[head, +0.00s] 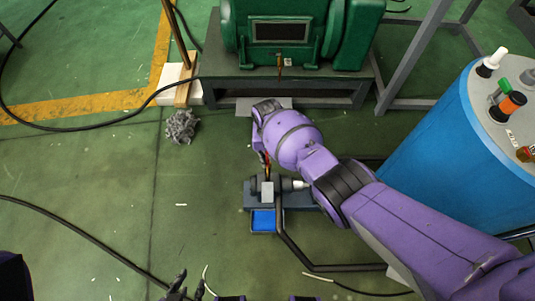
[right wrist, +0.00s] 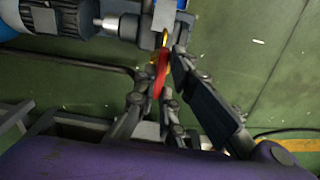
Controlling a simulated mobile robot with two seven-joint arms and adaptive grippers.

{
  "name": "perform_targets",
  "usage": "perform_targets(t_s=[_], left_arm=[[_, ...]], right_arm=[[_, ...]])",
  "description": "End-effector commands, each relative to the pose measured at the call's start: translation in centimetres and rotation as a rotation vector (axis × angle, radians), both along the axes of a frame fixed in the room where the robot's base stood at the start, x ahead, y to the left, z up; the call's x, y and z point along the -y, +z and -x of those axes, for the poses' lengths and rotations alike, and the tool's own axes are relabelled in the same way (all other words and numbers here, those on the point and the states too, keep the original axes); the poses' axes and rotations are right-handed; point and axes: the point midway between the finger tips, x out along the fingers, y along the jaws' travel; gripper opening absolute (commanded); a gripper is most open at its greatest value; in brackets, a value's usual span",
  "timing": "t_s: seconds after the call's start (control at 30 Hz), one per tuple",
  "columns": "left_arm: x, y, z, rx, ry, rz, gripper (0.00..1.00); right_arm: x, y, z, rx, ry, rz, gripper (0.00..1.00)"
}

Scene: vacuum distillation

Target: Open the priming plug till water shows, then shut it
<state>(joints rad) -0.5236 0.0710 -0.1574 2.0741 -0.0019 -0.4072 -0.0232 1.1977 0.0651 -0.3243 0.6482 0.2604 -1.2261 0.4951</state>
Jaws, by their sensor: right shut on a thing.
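The small pump (head: 267,190) stands on the floor at the centre of the head view, on a grey base with a blue part in front. In the right wrist view its grey body (right wrist: 160,14) is at the top. A red piece with a yellow end, apparently the priming plug (right wrist: 160,75), is at the pump body, between the fingers of my right gripper (right wrist: 168,68). That gripper is shut on the red piece. In the head view my purple right arm covers most of this gripper. My left gripper (head: 186,287) is open and empty at the bottom edge. No water can be made out.
A green machine (head: 290,30) on a grey stand is at the back. The floor at left is mostly free.

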Motion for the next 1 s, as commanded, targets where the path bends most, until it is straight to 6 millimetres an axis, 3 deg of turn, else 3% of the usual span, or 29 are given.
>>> perform_targets(t_s=[0.03,0.07,0.2,0.67,0.83,1.0], left_arm=[[0.0,0.0,0.0,0.0,0.0,0.0,0.28],[0.0,0.0,0.0,0.0,0.0,0.0,0.28],[0.0,0.0,0.0,-0.001,0.0,0.0,0.28],[0.1,0.0,0.1,-0.002,0.001,0.002,0.28],[0.1,0.0,0.1,-0.001,0.0,0.001,0.28],[0.1,0.0,0.0,-0.001,0.0,0.001,0.28]], right_arm=[[-0.1,0.1,-0.2,0.004,-0.003,-0.002,0.0],[-0.1,0.1,-0.2,0.004,-0.003,-0.002,0.11],[0.0,0.1,-0.2,0.003,-0.002,-0.002,0.28],[0.0,0.8,-0.1,0.003,0.0,-0.002,0.28],[0.0,3.0,-0.1,0.006,-0.001,-0.003,0.28],[-0.1,6.4,-0.2,0.006,0.0,-0.004,0.28]])
